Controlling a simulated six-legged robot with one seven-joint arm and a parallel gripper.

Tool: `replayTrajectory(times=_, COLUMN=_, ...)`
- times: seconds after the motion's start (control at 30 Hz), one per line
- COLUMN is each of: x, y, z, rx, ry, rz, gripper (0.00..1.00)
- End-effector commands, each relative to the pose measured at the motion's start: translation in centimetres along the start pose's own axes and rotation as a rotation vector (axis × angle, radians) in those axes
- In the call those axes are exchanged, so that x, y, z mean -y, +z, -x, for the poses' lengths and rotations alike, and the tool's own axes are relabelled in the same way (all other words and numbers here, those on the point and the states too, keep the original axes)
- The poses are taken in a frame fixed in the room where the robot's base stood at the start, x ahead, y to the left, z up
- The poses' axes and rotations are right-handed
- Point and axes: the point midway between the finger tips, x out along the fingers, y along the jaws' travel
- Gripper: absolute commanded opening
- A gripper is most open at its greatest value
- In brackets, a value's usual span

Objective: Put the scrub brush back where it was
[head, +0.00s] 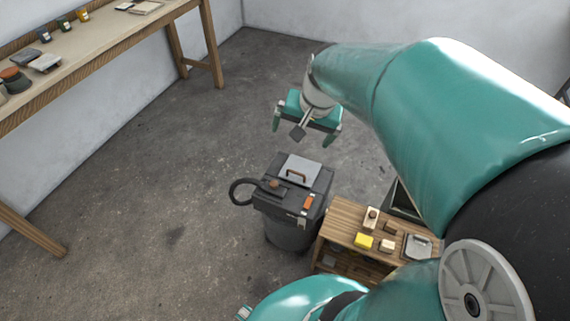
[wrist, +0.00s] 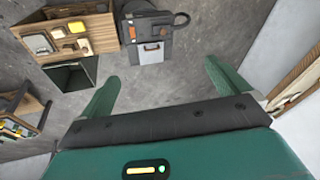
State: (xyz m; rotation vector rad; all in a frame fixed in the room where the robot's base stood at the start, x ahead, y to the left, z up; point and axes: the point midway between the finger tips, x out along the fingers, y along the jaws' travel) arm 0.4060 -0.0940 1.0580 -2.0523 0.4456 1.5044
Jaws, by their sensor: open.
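My gripper (head: 306,129) is open in the head view, held in the air beyond a dark grey bin. The wrist view shows its two green fingers (wrist: 160,75) spread apart with nothing between them. On a low wooden shelf unit (head: 343,228) lies a pale block with a brown knob (head: 371,217). It may be the scrub brush, but it is too small to be sure. My gripper is well apart from it.
The dark bin (head: 292,234) has a side hose and a grey plate with a brown handle (head: 298,170) on top. A yellow block (head: 364,241) and a metal tray (head: 418,246) share the shelf unit. A long workbench (head: 100,48) stands left. Floor between is clear.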

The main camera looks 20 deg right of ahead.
Motion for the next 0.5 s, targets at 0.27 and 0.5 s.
replayTrajectory(times=0.27, x=2.5, y=8.9, z=6.0, rx=-0.108, ry=-0.006, rz=0.416, gripper=1.00)
replayTrajectory(times=0.5, x=2.2, y=13.3, z=8.0, rx=-0.173, ry=-0.003, rz=0.634, gripper=1.00)
